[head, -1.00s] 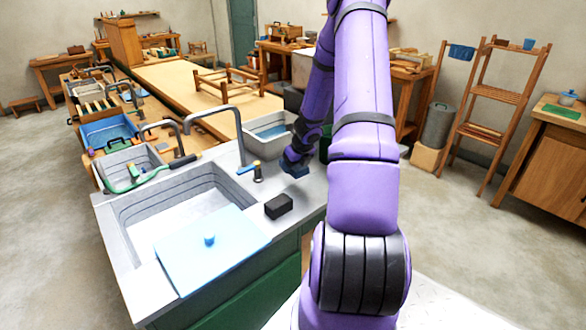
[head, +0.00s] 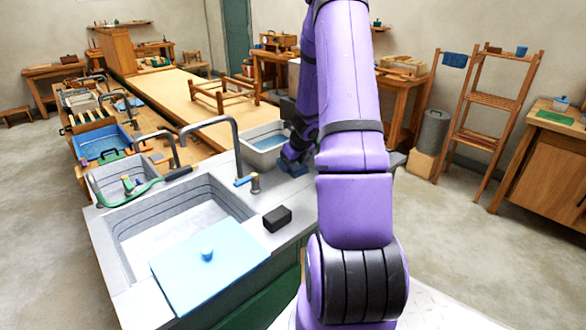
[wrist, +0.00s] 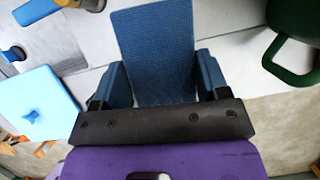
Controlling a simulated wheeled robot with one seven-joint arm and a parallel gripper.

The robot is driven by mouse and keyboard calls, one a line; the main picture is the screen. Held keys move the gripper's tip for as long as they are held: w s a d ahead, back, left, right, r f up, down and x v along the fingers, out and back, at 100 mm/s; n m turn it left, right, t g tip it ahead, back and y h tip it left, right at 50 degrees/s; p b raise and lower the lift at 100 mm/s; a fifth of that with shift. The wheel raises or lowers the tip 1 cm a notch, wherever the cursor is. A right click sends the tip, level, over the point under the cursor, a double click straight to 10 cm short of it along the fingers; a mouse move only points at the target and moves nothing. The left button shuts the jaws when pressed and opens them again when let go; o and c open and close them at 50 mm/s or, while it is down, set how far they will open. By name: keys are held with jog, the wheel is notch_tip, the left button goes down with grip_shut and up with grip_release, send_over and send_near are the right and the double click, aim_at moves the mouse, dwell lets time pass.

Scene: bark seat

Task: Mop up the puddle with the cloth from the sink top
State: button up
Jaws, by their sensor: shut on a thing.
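The cloth (wrist: 153,48) is a flat blue woven rectangle between my gripper's fingers in the wrist view. My gripper (wrist: 160,78) is shut on it, with one blue finger on each side. In the head view my gripper (head: 291,163) is low over the far right part of the grey sink top (head: 255,205), beyond the black block, and my arm partly hides it. Whether the cloth touches the surface I cannot tell. I cannot make out a puddle in either view; the cloth and my arm hide part of the top.
A black block (head: 277,218) lies on the sink top near the tap (head: 239,150). A light blue lid (head: 205,270) with a knob partly covers the basin. A grey tub (head: 264,145) stands behind my gripper. A dark green rounded thing (wrist: 292,45) is close on the wrist view's right.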

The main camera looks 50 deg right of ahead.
jog(key=shift+r, duration=2.8)
